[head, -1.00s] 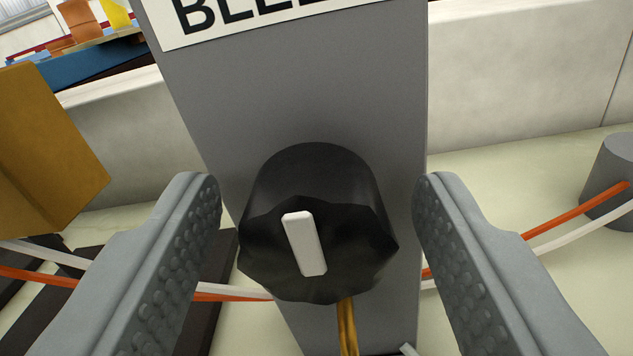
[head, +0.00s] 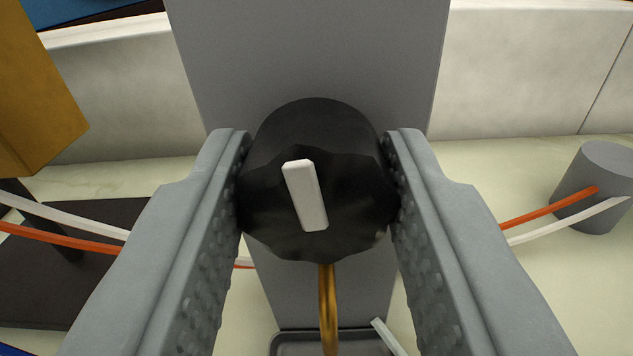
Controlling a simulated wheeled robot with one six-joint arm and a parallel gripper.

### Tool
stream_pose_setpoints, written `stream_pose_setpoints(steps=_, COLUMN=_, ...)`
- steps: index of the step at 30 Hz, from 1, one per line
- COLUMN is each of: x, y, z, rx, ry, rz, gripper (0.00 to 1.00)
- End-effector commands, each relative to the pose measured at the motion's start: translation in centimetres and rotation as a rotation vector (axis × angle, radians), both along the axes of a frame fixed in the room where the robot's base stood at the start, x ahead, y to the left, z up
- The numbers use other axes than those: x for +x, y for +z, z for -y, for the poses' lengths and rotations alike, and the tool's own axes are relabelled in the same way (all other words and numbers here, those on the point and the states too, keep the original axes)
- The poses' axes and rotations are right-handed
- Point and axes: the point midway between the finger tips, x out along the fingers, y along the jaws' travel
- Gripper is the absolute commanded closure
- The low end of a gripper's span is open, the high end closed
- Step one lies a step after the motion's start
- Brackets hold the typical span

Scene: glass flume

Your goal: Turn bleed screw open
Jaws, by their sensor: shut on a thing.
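The bleed screw is a black fluted knob (head: 270,205) with a white pointer bar (head: 305,195) on its face. The bar leans slightly, its top end toward the left. The knob sits on the front of a grey upright panel (head: 310,50). My gripper (head: 318,190) is shut on the knob, with one ridged grey finger against its left side and one against its right. A brass tube (head: 328,305) comes down from under the knob. The panel's label is out of view.
A small dark tray (head: 300,345) lies below the tube. Orange and white lines run behind on both sides, meeting a grey cylinder (head: 595,185) at right. A yellow-brown block (head: 35,90) stands at upper left. A pale wall (head: 540,70) runs behind the panel.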

Motion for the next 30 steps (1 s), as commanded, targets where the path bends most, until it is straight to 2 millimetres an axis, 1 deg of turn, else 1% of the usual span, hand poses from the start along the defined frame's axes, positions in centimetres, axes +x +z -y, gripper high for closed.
stream_pose_setpoints(steps=30, x=-0.01, y=-0.04, z=-0.08, rx=-0.940, ry=0.000, rz=0.000, gripper=0.88)
